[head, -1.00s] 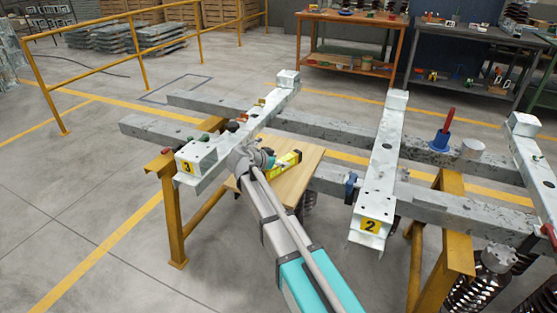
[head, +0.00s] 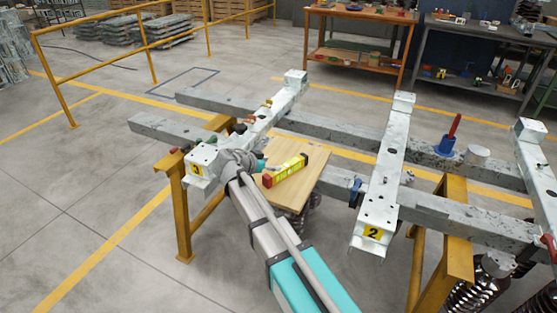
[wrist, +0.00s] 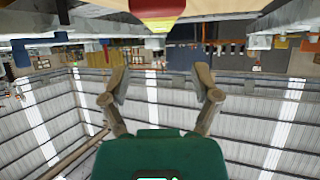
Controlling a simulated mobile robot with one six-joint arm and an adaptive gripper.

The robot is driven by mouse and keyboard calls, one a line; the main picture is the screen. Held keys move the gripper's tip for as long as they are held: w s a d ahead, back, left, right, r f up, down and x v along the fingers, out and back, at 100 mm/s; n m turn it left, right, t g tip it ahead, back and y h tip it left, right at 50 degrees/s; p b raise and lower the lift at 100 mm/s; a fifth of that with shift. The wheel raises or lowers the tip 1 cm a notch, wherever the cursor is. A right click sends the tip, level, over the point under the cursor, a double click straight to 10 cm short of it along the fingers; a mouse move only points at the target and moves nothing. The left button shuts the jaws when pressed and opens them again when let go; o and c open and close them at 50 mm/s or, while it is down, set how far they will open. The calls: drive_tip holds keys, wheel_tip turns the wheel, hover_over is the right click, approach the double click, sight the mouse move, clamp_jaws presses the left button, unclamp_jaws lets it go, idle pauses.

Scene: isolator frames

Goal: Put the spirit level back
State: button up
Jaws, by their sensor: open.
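The yellow spirit level (head: 286,170), with red parts, lies at a slant on the wooden board (head: 309,190) between the beams marked 3 and 2. My gripper is just left of the level in the head view, beside beam 3, mostly hidden by my wrist. In the wrist view my gripper (wrist: 160,75) has its two fingers wide apart with nothing between them. A red and yellow end, apparently the level's, shows at the top of that view (wrist: 158,12), clear of the fingers.
Beam 3 (head: 262,121), carrying small coloured parts, is close to my wrist. Beam 2 (head: 387,160) stands right of the board. A blue holder with a red handle (head: 446,144) and a grey cup (head: 477,155) sit farther right. Yellow trestles (head: 178,215) support the frame.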

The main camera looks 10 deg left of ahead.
drive_tip(key=shift+p+v, duration=0.65)
drive_tip(key=shift+v, duration=1.25)
